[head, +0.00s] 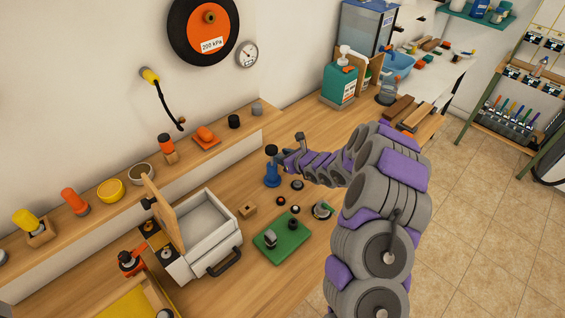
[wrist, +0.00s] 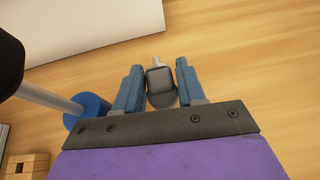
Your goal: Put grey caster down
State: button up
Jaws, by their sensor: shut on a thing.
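In the wrist view the grey caster (wrist: 161,92), with a dark rounded wheel and a light stem, sits between the two blue fingers of my gripper (wrist: 159,67). The gripper is shut on it. Below the caster in that view is wood surface; I cannot tell whether the caster touches it. In the head view my gripper is small and partly hidden at the arm's far end, beside a blue pump-like cylinder (head: 272,175). The caster cannot be made out there.
The blue cylinder (wrist: 88,110) stands close left of my gripper, its rod leaning outward in the wrist view. On the bench (head: 225,177) are a green mat (head: 290,246), small dark discs, a wooden block (head: 247,210) and a white box (head: 207,262). A raised shelf runs behind.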

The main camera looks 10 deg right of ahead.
jog(key=f, duration=0.1)
jog(key=d+f, duration=0.1)
jog(key=f, duration=0.1)
jog(key=shift+d+b, duration=0.25)
jog(key=shift+b, duration=0.1)
jog(key=shift+a, duration=0.4)
jog(key=o, duration=0.8)
jog(key=shift+a, duration=0.25)
jog(key=shift+o, duration=1.3)
jog(key=shift+d, duration=0.15)
jog(key=shift+d+r, duration=0.1)
jog(key=shift+d, duration=0.3)
